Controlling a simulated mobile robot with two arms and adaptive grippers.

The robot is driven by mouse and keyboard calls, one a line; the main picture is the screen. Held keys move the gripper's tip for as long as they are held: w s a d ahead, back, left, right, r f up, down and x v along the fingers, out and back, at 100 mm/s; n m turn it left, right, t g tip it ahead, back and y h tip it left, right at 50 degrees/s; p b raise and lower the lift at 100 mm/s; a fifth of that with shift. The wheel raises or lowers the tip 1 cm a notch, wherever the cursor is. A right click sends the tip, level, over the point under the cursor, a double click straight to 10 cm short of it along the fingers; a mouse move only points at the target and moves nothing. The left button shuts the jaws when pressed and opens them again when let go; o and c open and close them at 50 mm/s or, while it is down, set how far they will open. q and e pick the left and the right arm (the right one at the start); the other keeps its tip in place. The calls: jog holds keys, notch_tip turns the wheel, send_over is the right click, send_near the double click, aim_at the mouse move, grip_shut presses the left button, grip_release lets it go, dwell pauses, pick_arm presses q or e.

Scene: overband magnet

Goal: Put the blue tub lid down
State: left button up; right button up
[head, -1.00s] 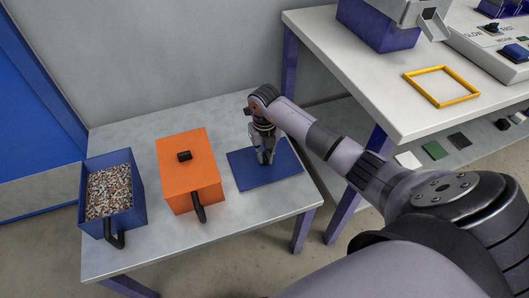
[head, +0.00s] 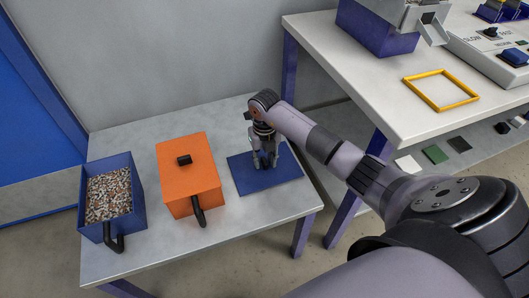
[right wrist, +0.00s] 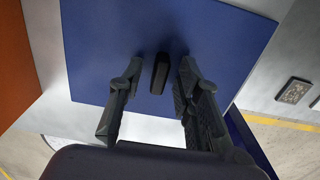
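The blue tub lid (head: 285,180) lies flat on the grey low table, to the right of the orange lidded tub (head: 188,170). In the right wrist view the lid (right wrist: 100,50) shows its black knob (right wrist: 160,73) between my fingers, with a gap on each side. My right gripper (head: 265,163) is just above the lid, pointing down. It is open, and its fingers (right wrist: 157,85) do not touch the knob. The open blue tub (head: 107,230) at the left is full of mixed granules (head: 108,194). My left gripper is not in view.
The low table (head: 245,215) has bare room in front of the lid. A higher white table (head: 370,60) at the right carries a yellow frame (head: 440,89) and a control panel (head: 490,45). A grey wall stands behind.

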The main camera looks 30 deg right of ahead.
aim_at(264, 160)
jog(key=shift+r, duration=0.35)
pick_arm(q)
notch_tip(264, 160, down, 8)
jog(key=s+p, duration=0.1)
jog(key=p, duration=0.1)
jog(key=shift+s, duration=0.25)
pick_arm(e)
notch_tip(264, 160, up, 12)
jog(key=shift+f, duration=0.25)
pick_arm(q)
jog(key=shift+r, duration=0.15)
